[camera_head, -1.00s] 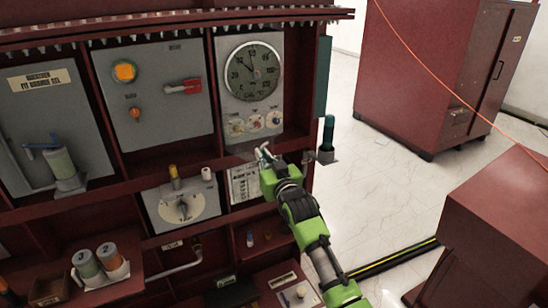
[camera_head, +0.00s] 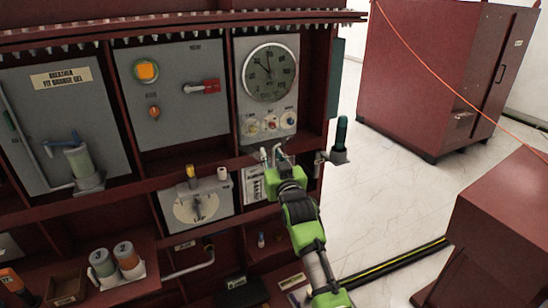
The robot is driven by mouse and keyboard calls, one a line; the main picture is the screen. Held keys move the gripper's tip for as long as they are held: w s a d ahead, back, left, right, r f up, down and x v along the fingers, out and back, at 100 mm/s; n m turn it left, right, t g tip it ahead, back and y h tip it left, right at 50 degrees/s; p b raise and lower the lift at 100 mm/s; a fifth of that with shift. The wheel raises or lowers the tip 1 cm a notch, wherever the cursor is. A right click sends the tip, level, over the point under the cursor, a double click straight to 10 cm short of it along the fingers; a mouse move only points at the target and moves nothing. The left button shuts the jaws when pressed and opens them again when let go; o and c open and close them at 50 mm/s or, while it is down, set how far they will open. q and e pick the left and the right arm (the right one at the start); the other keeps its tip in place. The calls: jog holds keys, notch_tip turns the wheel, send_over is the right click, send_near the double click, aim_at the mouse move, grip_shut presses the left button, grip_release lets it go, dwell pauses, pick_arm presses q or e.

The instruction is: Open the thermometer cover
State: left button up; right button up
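A round dial gauge (camera_head: 270,72) with a dark face is mounted on a grey panel at the upper middle. A dark green upright cylinder (camera_head: 341,133) sits on a small bracket at the cabinet's right side. I cannot tell for certain which of these bears the thermometer cover. My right gripper (camera_head: 271,153) points up at the cabinet, below the gauge's small knobs and left of the green cylinder. Its two pale fingers look apart, with nothing visible between them. Contact with the ledge behind it cannot be judged. My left gripper is not in view.
A red cabinet frame surrounds the panels. A panel with an orange button and red-handled switch (camera_head: 205,88) is left of the gauge. A white dial unit (camera_head: 196,206) and a labelled card (camera_head: 252,186) are near my gripper. Open floor (camera_head: 390,190) lies right.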

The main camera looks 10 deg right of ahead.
jog(key=shift+s+d+f, duration=0.15)
jog(key=shift+s+f, duration=0.1)
jog(key=shift+s, duration=0.45)
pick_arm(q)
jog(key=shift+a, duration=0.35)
pick_arm(e)
jog(key=s, duration=1)
jog(key=shift+d, duration=0.45)
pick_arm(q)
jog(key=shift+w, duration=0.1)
pick_arm(e)
jog(key=shift+s+r, duration=0.1)
